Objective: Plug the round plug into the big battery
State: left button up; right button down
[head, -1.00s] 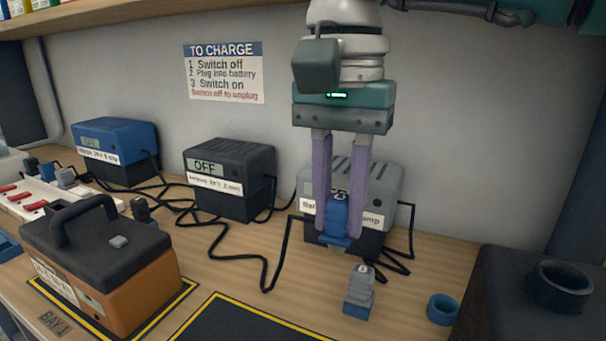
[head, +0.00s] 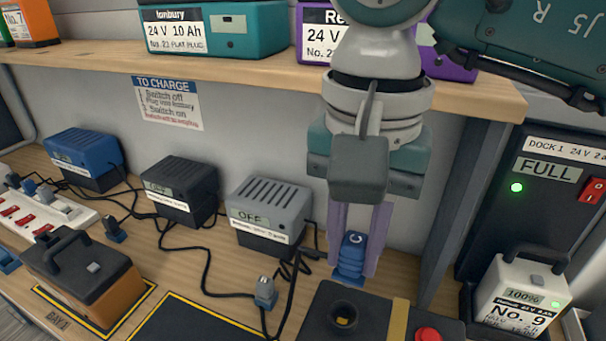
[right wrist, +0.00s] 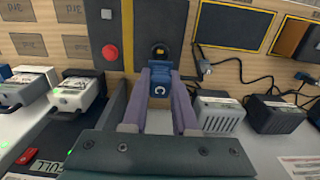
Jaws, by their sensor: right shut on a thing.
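My right gripper (head: 358,262) is shut on the round plug (head: 351,254), a blue ribbed plug with a white ring mark, held upright between two purple fingers. The big battery (head: 375,312) is a dark box at the bottom edge of the head view, partly cut off. Its round socket (head: 345,311) has yellow inside and lies just below the plug. In the right wrist view the plug (right wrist: 160,84) is in front of the socket (right wrist: 160,51) and appears apart from it. My left gripper is not in view.
The big battery has a yellow strap (head: 398,318) and a red button (head: 427,335). A grey charger (head: 268,213) reading OFF stands behind left. A docked white battery (head: 520,290) is at right, and a shelf (head: 230,69) runs above.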

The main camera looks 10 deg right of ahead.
aim_at(348, 285)
notch_tip(348, 285, down, 6)
jog(key=b, duration=0.3)
jog(key=shift+r, duration=0.25)
jog(key=shift+f, duration=0.15)
dwell(0.4)
dwell(0.5)
jog(key=shift+b, duration=0.5)
dwell(0.4)
dwell(0.5)
jog(key=shift+f+b, duration=0.6)
jog(key=shift+b, duration=0.3)
